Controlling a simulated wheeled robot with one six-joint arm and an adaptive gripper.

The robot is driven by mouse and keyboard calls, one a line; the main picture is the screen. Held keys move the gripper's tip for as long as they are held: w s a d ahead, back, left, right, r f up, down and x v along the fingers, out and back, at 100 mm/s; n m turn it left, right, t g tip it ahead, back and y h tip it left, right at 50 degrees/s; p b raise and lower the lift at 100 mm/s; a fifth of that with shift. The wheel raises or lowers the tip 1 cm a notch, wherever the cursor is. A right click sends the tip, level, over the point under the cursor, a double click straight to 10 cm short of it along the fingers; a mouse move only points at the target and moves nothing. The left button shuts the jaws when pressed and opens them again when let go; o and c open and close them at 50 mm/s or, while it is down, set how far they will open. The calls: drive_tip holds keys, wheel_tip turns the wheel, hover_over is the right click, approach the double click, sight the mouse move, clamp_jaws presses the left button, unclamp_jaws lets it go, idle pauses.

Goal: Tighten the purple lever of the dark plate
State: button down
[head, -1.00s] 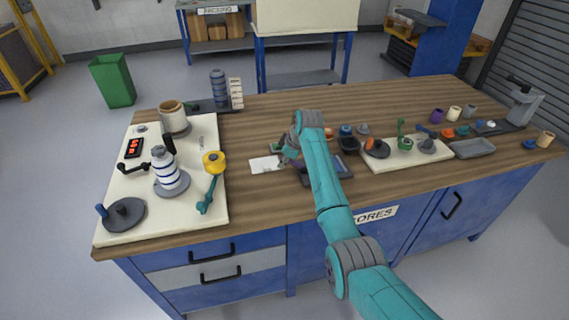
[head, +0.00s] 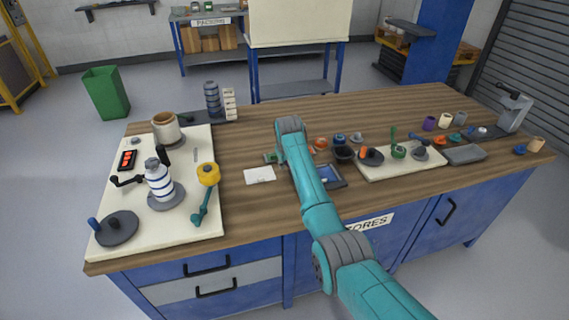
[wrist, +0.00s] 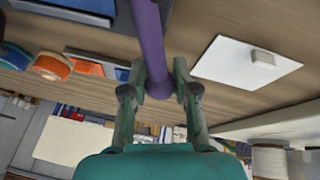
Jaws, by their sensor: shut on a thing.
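The purple lever (wrist: 151,40) runs down from the top edge of the wrist view, its rounded end between the fingers of my gripper (wrist: 158,88). The fingers are shut on the lever near that end. In the head view, my arm hides the lever and most of my gripper. A dark plate-like piece with a blue inner area (head: 327,177) lies on the bench beside my forearm, partly covered by it. I cannot tell from these views how the lever joins the plate.
A white card (head: 260,175) lies left of my arm. A pale board with small parts (head: 402,163) lies to the right. Orange rolls (wrist: 51,66) sit near my gripper.

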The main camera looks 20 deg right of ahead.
drive_tip(key=shift+d, duration=0.1)
idle(0.4)
drive_tip(key=c, duration=0.9)
unclamp_jaws()
drive_tip(key=shift+o, duration=0.2)
drive_tip(key=v, duration=1.2)
drive_tip(key=shift+f, duration=0.1)
